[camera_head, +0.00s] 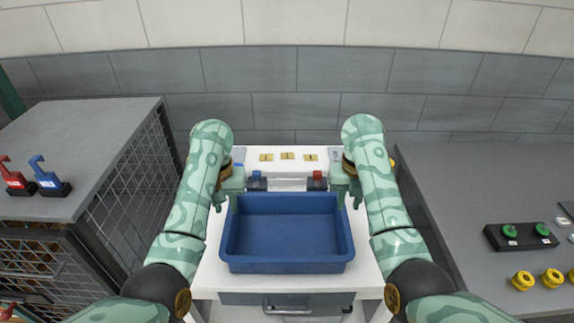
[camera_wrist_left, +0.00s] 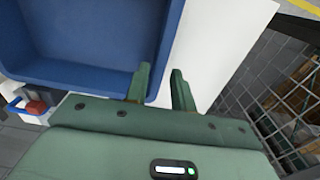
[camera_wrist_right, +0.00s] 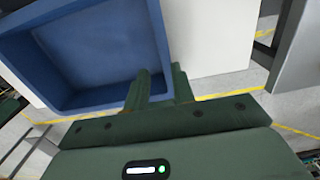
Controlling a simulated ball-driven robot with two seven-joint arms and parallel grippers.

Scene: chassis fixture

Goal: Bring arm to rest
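A blue rectangular bin (camera_head: 288,267) stands empty and level on the white table (camera_head: 207,275). My left gripper (camera_head: 227,203) is at the bin's left side near its far corner. In the left wrist view its fingers (camera_wrist_left: 160,78) are apart, one on each side of the bin's rim. My right gripper (camera_head: 349,201) is at the bin's right side, mirrored. In the right wrist view its fingers (camera_wrist_right: 160,85) are also apart, with the bin wall (camera_wrist_right: 157,40) between them. Whether any finger touches the wall is hard to see.
A grey mesh cabinet (camera_head: 75,140) with red and blue hooked parts is left. A grey bench (camera_head: 470,190) with green and yellow parts is right.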

